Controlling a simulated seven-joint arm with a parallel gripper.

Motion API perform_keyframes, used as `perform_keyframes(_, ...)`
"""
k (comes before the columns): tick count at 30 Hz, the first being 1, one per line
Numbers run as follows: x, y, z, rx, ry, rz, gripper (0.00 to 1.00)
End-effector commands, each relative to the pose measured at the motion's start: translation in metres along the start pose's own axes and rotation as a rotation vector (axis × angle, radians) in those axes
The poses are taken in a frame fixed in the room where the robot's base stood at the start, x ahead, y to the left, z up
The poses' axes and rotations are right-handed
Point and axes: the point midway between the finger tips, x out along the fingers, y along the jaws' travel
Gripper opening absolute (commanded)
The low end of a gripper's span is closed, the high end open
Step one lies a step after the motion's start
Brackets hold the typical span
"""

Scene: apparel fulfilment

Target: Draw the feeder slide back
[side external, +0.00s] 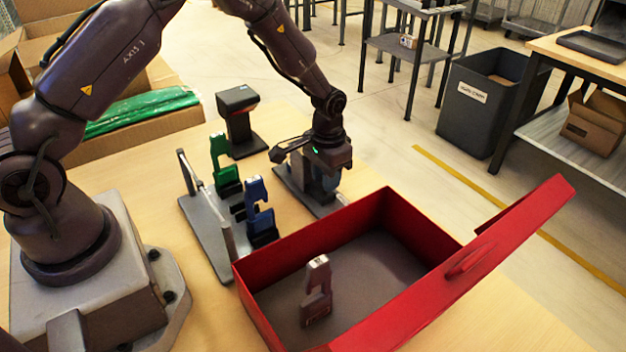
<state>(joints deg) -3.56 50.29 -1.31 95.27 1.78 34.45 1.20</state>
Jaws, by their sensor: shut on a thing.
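My gripper (323,181) is low over a flat grey base (287,177) behind the red box. I take this base to be the feeder. The jaws are shut on a part at the base, probably its slide. The arm's wrist and the box's back wall hide much of that part, so its shape and how far along it sits cannot be told.
The open red box (255,284) holds a brownish-red device (317,292), its lid (462,265) tilted out rightward. A black scanner-like stand (238,115) is behind.

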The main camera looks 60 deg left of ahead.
Motion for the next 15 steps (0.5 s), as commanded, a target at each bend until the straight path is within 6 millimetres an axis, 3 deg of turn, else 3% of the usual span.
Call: perform_keyframes(15,-0.001,0.029,0.000,0.002,0.000,0.000,0.12)
